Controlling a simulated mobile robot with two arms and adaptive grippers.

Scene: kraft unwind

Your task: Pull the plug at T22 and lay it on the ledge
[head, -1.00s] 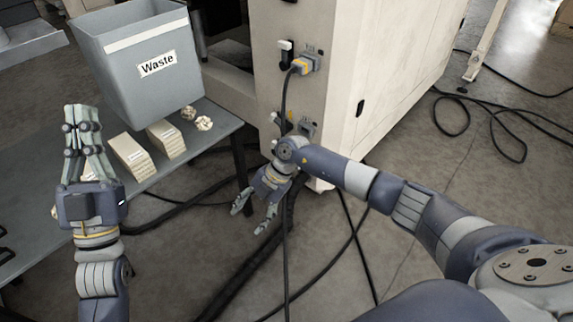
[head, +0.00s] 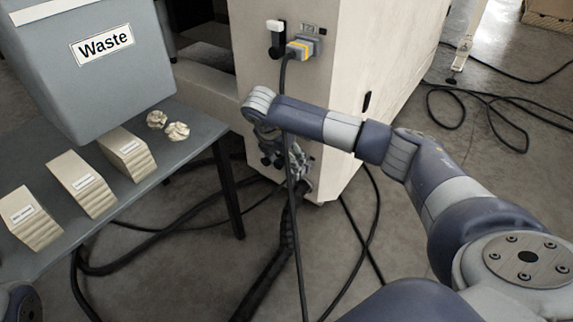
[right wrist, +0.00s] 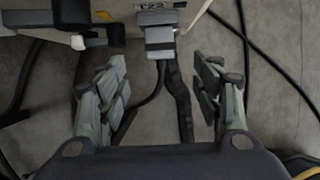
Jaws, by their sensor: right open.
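In the right wrist view a grey plug (right wrist: 160,42) sits in a socket under a label reading T22 (right wrist: 160,4). A dark cable runs from it toward me. My right gripper (right wrist: 163,75) is open and empty, its fingers on either side of the cable, with the plug just beyond the fingertips and roughly centred. In the head view my right gripper (head: 283,160) is at the lower part of the machine's panel, and my arm hides the T22 plug there. A pale ledge-like surface (head: 208,88) shows left of the panel. My left gripper is out of view.
Another plug, grey and yellow (head: 303,48), sits higher on the panel; its cable hangs in front of my right gripper. A black handle (right wrist: 88,38) is left of the T22 plug. A table (head: 190,150) holds a waste bin (head: 90,85), label stacks and crumpled paper. Cables cross the floor.

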